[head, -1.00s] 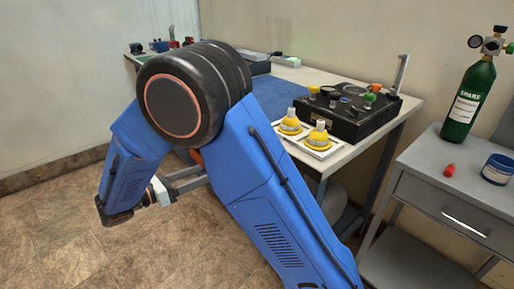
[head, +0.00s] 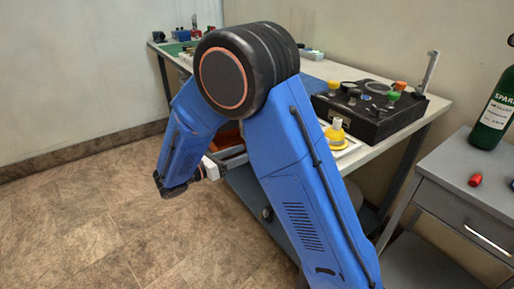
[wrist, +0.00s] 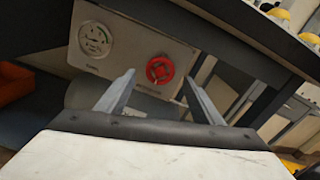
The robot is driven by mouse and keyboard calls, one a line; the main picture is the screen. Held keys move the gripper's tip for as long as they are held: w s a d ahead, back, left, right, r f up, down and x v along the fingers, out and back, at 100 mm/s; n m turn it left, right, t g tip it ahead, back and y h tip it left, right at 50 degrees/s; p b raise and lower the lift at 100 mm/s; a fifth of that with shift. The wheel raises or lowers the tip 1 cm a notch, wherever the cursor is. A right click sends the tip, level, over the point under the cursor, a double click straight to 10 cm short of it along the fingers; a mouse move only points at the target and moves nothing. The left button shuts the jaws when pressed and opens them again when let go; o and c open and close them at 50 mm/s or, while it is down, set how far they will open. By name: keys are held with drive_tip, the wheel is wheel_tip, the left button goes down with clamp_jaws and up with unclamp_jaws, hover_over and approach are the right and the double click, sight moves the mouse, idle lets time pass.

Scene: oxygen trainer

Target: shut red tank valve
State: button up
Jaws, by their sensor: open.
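The red valve (wrist: 160,69) is a round handwheel on a pale panel (wrist: 128,62) under the bench, seen in the wrist view. A dial gauge (wrist: 95,38) sits on the same panel, left of the valve. My gripper (wrist: 160,76) is open, its two fingers apart on either side of the valve in the picture. The valve shows beyond the fingers, and I see no contact; the remaining gap is hard to judge.
The bench (head: 375,152) carries a black case (head: 372,118) with coloured knobs and a yellow-topped fitting (head: 336,132). Floor at left is clear.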

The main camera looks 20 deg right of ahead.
drive_tip(key=x, duration=0.6)
drive_tip(key=shift+d, duration=0.2)
drive_tip(key=shift+c, duration=0.2)
drive_tip(key=c, duration=1)
